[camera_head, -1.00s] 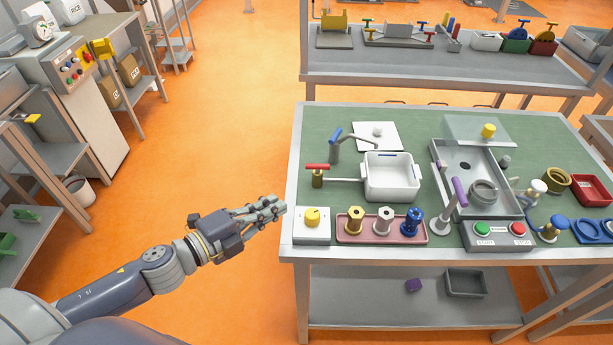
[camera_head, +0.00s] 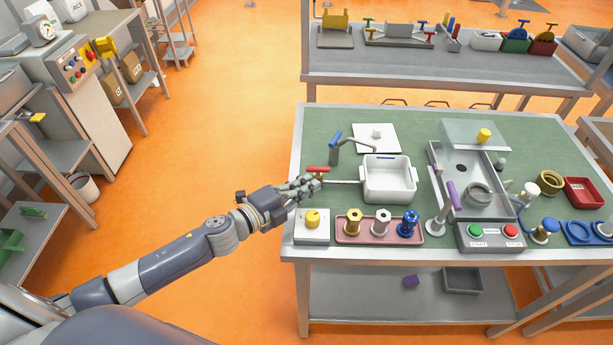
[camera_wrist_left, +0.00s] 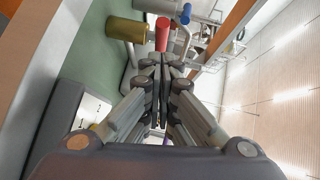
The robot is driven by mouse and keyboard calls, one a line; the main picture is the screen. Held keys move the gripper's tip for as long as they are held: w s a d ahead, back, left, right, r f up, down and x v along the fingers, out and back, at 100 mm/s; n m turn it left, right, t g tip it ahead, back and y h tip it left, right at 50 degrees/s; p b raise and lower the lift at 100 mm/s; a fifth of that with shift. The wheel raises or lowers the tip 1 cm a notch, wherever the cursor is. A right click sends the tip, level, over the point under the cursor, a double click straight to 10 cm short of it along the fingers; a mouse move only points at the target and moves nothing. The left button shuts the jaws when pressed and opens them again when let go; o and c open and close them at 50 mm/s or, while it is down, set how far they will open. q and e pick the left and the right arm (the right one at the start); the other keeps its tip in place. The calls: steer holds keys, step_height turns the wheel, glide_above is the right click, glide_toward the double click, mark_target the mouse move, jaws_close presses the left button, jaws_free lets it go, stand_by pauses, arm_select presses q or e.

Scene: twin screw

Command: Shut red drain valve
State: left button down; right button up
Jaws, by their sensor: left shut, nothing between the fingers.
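The drain valve has a red handle (camera_head: 317,169) on a brass body beside the white basin (camera_head: 389,187), joined to it by a thin pipe (camera_head: 345,181). My left gripper (camera_head: 314,184) is shut and empty, its fingertips just below the red handle and in front of the brass body. In the left wrist view the shut fingers (camera_wrist_left: 160,62) point toward the red handle (camera_wrist_left: 162,34), with the brass body (camera_wrist_left: 127,30) to its left. I cannot tell whether the fingertips touch the valve. My right gripper is not in view.
A blue-handled tap (camera_head: 335,142) stands behind the valve. A box with a yellow knob (camera_head: 313,218) and a pink tray (camera_head: 345,239) with several fittings lie at the bench's front edge. A purple lever (camera_head: 452,195) is right of the basin.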

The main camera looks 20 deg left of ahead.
arm_select(q)
steer(key=shift+w+a+f, duration=0.15)
steer(key=shift+w, duration=0.35)
steer(key=shift+w+a+f, duration=0.1)
steer(key=shift+w+a, duration=0.05)
steer(key=shift+w, duration=0.3)
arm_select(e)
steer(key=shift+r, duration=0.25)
arm_select(q)
steer(key=shift+a, duration=0.1)
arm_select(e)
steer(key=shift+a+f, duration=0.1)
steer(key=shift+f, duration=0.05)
arm_select(q)
steer(key=shift+m+h, duration=0.3)
steer(key=shift+a+g, duration=0.15)
steer(key=shift+g, duration=0.15)
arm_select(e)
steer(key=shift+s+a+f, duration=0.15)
arm_select(q)
steer(key=shift+h, duration=0.3)
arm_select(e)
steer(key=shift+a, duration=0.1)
